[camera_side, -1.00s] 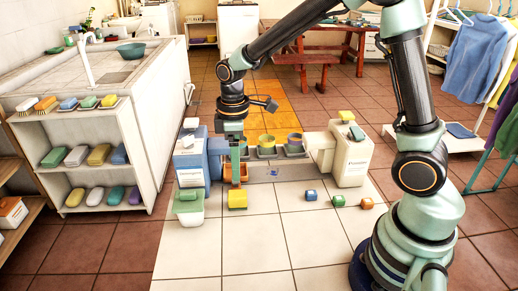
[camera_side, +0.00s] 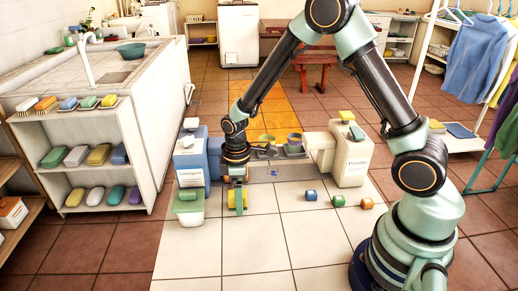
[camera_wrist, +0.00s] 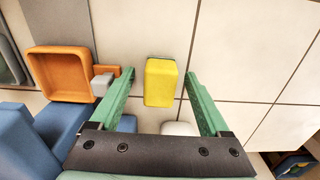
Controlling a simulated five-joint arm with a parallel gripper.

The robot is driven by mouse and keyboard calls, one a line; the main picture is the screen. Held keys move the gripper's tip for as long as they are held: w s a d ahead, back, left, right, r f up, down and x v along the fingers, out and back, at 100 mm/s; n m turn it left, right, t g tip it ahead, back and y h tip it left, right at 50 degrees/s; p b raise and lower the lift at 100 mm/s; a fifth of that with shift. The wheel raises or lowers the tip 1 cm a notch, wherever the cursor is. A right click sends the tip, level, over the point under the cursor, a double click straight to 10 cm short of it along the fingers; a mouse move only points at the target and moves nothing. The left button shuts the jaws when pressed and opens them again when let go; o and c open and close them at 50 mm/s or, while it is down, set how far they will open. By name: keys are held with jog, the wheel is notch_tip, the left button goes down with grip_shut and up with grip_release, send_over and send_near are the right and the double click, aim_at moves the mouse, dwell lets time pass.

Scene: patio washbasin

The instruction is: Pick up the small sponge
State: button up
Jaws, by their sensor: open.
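The small yellow sponge (camera_side: 245,198) is a rounded block on the pale tiles. In the wrist view, the yellow sponge (camera_wrist: 160,84) lies in the gap between my two green fingers, with space on both sides. My gripper (camera_wrist: 159,77) is open and empty. In the side view, my gripper (camera_side: 238,206) points down at the sponge, and one finger covers its middle. The exact height of the fingertips over the floor is hard to tell.
An orange tray (camera_wrist: 58,72) and a grey-white block (camera_wrist: 102,84) are close to my left finger. A green-lidded tub (camera_side: 189,207) stands left of the sponge. Front tiles are clear.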

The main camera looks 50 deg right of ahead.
jog(key=shift+f, duration=0.25)
grip_shut()
jog(key=shift+r, duration=0.1)
notch_tip(320, 180, up, 20)
dwell(0.6)
